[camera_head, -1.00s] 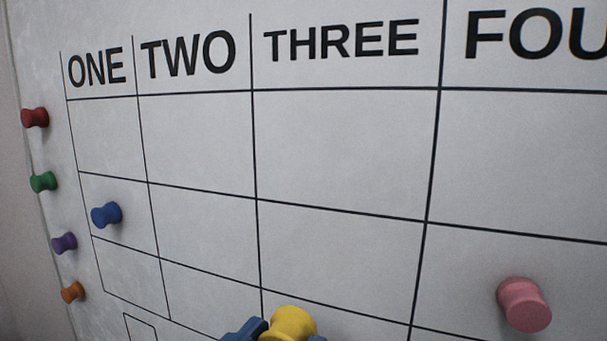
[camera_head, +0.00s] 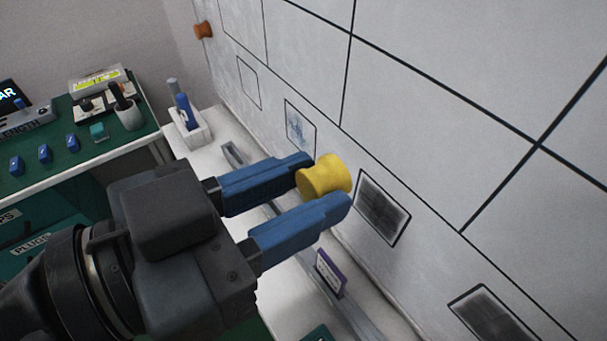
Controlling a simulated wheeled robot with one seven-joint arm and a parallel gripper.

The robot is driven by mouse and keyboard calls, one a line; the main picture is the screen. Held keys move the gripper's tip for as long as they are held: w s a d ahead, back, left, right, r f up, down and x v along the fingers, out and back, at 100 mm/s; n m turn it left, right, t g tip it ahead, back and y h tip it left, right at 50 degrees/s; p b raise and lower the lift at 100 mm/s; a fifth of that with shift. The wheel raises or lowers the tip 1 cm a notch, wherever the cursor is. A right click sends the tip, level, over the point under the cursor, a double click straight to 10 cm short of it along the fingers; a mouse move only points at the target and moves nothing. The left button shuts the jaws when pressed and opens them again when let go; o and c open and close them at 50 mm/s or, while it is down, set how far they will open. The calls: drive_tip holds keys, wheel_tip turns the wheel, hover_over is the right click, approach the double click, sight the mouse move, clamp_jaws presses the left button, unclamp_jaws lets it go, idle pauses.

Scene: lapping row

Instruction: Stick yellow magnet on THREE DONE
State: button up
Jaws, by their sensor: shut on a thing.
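The yellow magnet (camera_head: 324,177) is a waisted knob held between the two blue fingers of my gripper (camera_head: 328,182). My gripper is shut on it. The magnet is in front of the lower part of the whiteboard (camera_head: 440,60), below the black grid lines. It overlaps the strip between two small outlined boxes; whether it touches the board cannot be told. The column headings, THREE among them, and any row labels are out of view now.
Small outlined boxes, one with a blue smudge (camera_head: 300,130) and one with a dark smudge (camera_head: 382,207), line the board below the grid. An orange magnet (camera_head: 204,30) sits at upper left. A pale ledge (camera_head: 290,285) runs beneath. A green-topped bench (camera_head: 65,185) with tools stands left.

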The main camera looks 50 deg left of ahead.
sight(405, 138)
drive_tip(key=shift+w+d, duration=0.15)
drive_tip(key=shift+w, duration=1.8)
drive_tip(key=shift+w+d, duration=0.1)
drive_tip(key=shift+w, duration=1.8)
drive_tip(key=o, duration=1.1)
drive_tip(key=shift+s, duration=0.15)
drive_tip(key=s, duration=0.5)
drive_tip(key=s+r+b, duration=0.1)
drive_tip(key=s, duration=0.1)
drive_tip(key=shift+s+a, duration=0.2)
drive_tip(key=shift+a, duration=0.1)
